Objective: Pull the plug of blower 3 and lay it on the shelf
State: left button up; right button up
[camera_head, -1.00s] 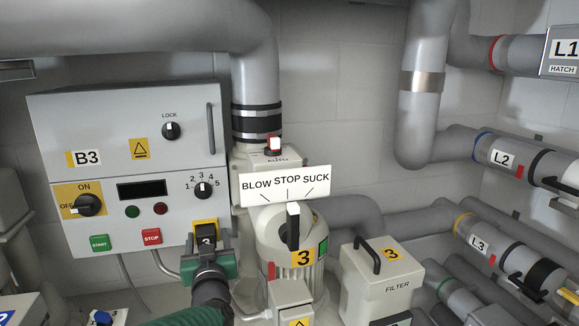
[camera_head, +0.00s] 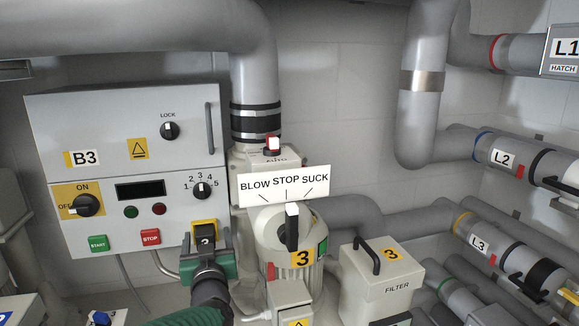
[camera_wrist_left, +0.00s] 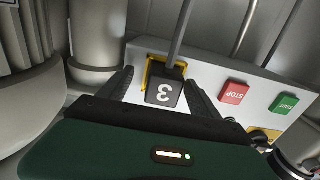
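The black plug marked 3 (camera_wrist_left: 164,94) sits in its yellow-framed socket (camera_head: 205,224) at the lower right of the B3 control box (camera_head: 90,125). In the head view its upper part (camera_head: 205,232) shows above my gripper. My left gripper (camera_head: 208,250), green and black, reaches up to it from below. In the left wrist view its two black fingers (camera_wrist_left: 160,80) stand on either side of the plug, with a gap visible at least on one side. A cable runs from the plug. Blower 3 (camera_head: 290,245) stands to the right. My right gripper is out of view. I cannot pick out the shelf for certain.
A red STOP button (camera_head: 150,237) and a green START button (camera_head: 98,243) lie close left of the socket. A BLOW STOP SUCK sign (camera_head: 285,186) and the filter box (camera_head: 385,285) are to the right. A panel with a blue item (camera_head: 103,317) shows at the bottom left.

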pick_arm(q)
jog(key=shift+s+d, duration=0.1)
jog(key=shift+d, duration=0.05)
jog(key=b+v, duration=0.5)
jog(key=v, duration=1.1)
jog(key=shift+s, duration=0.3)
